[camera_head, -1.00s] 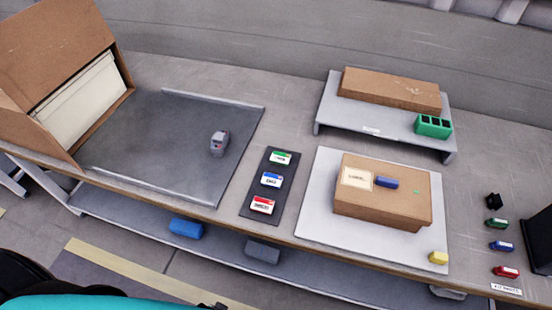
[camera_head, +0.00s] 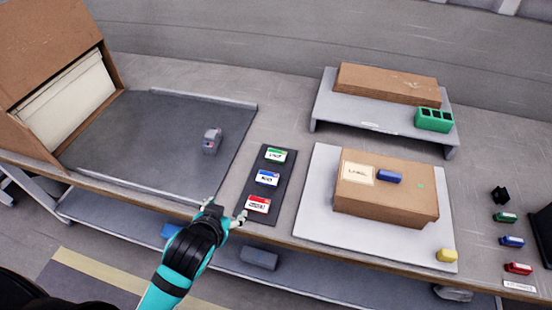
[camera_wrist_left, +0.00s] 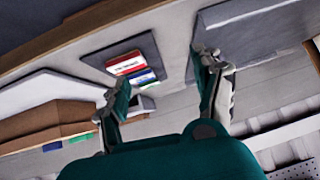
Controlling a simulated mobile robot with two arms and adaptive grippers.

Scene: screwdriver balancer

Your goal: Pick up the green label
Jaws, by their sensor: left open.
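The green label (camera_head: 275,155) lies at the far end of a dark strip (camera_head: 289,187) on the table, with a blue label (camera_head: 267,178) and a red label (camera_head: 258,204) nearer the front edge. My left gripper (camera_head: 225,212) is open and empty at the table's front edge, just left of the red label. My right gripper is not in view.
A grey tray (camera_head: 150,140) with a small grey device (camera_head: 212,140) lies left. A shelf with a green holder (camera_head: 433,120) stands at the back right.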

